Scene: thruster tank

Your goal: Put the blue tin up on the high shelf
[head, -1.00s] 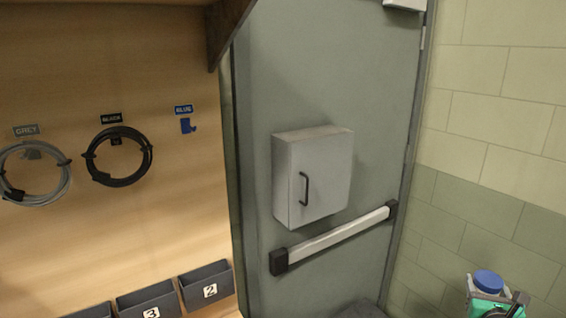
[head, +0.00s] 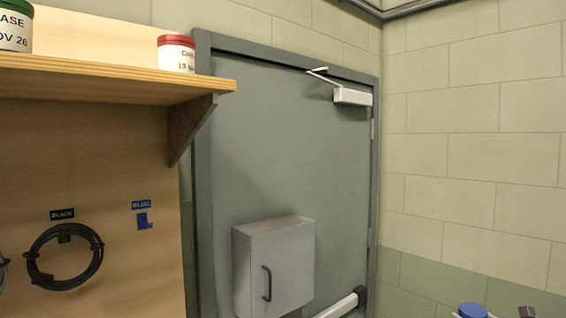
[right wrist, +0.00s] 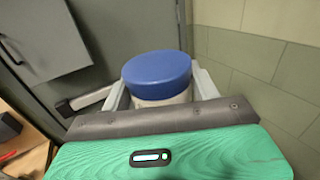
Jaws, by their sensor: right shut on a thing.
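The blue tin, with a blue lid over a pale body, shows in the right wrist view (right wrist: 157,76). Only its lid shows at the bottom right of the head view (head: 473,310). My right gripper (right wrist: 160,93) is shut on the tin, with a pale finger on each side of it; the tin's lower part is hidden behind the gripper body. The high shelf (head: 110,85) is a wooden board at the upper left of the head view, well above and left of the tin. My left gripper is not in view.
A green-lidded tin (head: 15,30) and a red-lidded tin (head: 176,55) stand on the shelf, with bare board between them. A dark bracket (head: 188,128) supports its right end. A grey box (head: 272,265) juts from the door (head: 280,150) right of the shelf.

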